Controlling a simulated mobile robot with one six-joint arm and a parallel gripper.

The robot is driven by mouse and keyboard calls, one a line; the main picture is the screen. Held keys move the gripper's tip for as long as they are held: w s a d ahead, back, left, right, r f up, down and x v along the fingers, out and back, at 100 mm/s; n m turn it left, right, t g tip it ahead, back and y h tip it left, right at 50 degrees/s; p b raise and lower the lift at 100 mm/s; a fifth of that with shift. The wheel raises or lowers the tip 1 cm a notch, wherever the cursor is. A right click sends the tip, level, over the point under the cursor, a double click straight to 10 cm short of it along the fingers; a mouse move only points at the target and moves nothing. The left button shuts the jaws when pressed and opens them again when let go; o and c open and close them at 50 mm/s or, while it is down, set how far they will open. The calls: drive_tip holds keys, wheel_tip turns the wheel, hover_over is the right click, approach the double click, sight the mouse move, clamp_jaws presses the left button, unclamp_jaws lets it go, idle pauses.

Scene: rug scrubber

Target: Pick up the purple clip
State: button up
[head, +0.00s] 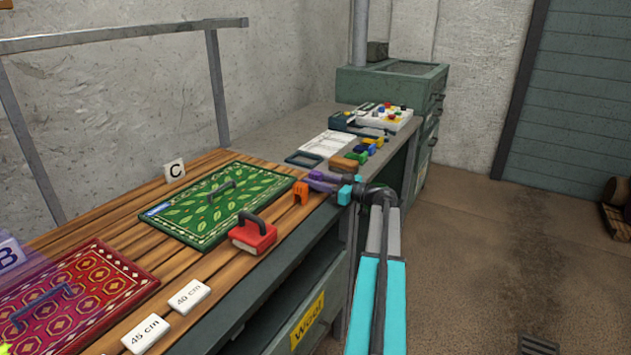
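The purple clip (317,174) is at the right end of the wooden slatted table, near its front edge. It is small in the head view and partly hidden by my gripper (322,183). My gripper reaches in from the right, with its fingers pointing left at the clip. The fingers are at or right beside the clip; I cannot tell whether they touch it. The fingers and clip overlap, so the gap between the fingers does not show.
An orange clip (300,192) stands just left of my gripper. A brown block (344,165) and several coloured clips lie behind it. A red block with a handle (253,234) and a green rug (220,203) lie to the left. Open floor is at right.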

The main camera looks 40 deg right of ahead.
sight(319, 173)
drive_tip(key=c, duration=0.7)
drive_tip(key=shift+r, duration=0.2)
drive_tip(key=shift+r, duration=0.9)
drive_tip(key=shift+s+d+r+b, duration=0.15)
drive_tip(key=shift+s+r+b, duration=0.25)
drive_tip(key=shift+s+r, duration=0.25)
drive_tip(key=shift+r+b+v, duration=0.25)
drive_tip(key=shift+v, duration=2.2)
drive_tip(key=shift+r+b+v, duration=0.2)
drive_tip(key=shift+r+v, duration=0.05)
drive_tip(key=shift+v, duration=2.2)
drive_tip(key=shift+r+b+v, duration=0.25)
drive_tip(key=shift+v, duration=2.2)
